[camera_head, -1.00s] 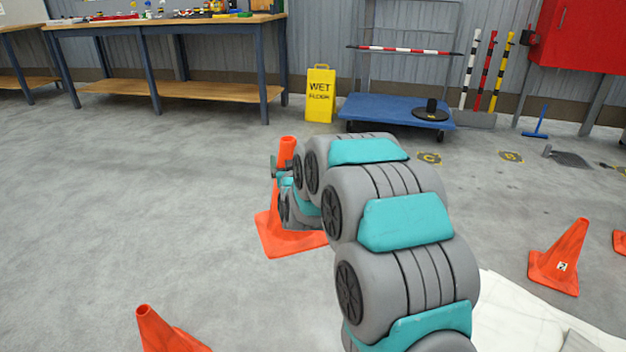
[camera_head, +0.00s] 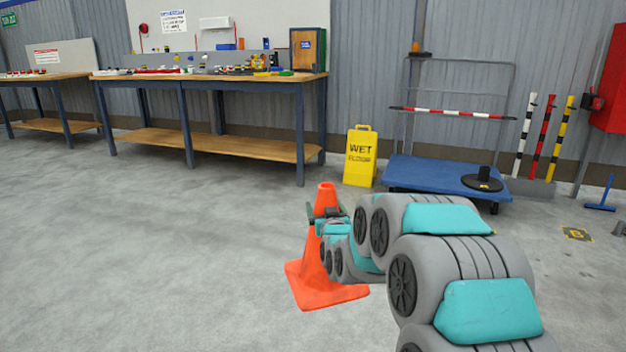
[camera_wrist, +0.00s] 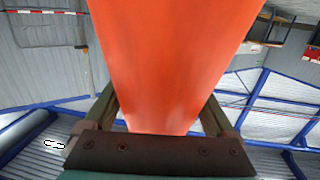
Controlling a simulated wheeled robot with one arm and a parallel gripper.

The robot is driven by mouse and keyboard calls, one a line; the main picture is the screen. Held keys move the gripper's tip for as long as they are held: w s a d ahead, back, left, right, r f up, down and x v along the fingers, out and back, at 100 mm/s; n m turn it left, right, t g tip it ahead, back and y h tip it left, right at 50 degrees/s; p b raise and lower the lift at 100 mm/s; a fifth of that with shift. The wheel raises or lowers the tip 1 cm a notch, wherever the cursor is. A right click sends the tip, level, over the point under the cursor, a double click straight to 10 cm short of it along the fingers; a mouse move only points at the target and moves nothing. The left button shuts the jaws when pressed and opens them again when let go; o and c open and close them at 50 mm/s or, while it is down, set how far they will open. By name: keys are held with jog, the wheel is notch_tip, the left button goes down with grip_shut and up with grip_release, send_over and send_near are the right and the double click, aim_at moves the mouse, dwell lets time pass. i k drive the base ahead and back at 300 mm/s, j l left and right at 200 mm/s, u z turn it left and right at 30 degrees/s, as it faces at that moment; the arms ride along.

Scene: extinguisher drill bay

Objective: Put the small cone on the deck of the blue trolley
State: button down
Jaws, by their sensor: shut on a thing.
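My gripper (camera_head: 325,214) is shut on an orange cone (camera_head: 318,283) near its top, in the middle of the head view. The cone is upright, with a square base; I cannot tell if the base is clear of the floor. In the wrist view the orange cone (camera_wrist: 175,60) fills the middle between the two fingers (camera_wrist: 160,120). The blue trolley (camera_head: 430,176) stands beyond the gripper, to the right, by the wall. Its deck is low and flat, with a black round base (camera_head: 482,184) on the right part. My arm covers some floor in front of it.
A yellow wet floor sign (camera_head: 360,158) stands just left of the trolley. A long workbench (camera_head: 215,84) lines the wall at left. Striped posts (camera_head: 543,135) stand right of the trolley, with a blue floor tool (camera_head: 602,197) beyond. The left floor is clear.

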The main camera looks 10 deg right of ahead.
aim_at(412, 173)
jog(key=i+z, duration=0.35)
jog(key=i, duration=0.4)
jog(key=i+j+z, duration=0.3)
jog(key=i, duration=0.45)
jog(key=i+l+z, duration=0.15)
jog(key=i+z, duration=0.3)
jog(key=i, duration=0.3)
jog(key=i+j+z, duration=0.1)
jog(key=i+z, duration=0.4)
jog(key=i, duration=0.25)
jog(key=i+l, duration=0.1)
jog(key=i, duration=1.05)
jog(key=i+l+u, duration=0.15)
jog(key=i+u, duration=0.3)
jog(key=i+l+u, duration=0.2)
jog(key=u, duration=0.3)
jog(key=i+l+u, duration=0.6)
jog(key=l+u, duration=0.35)
jog(key=i+l+u, duration=0.15)
jog(key=l+u, duration=0.5)
jog(key=l, duration=0.3)
jog(key=i, duration=0.05)
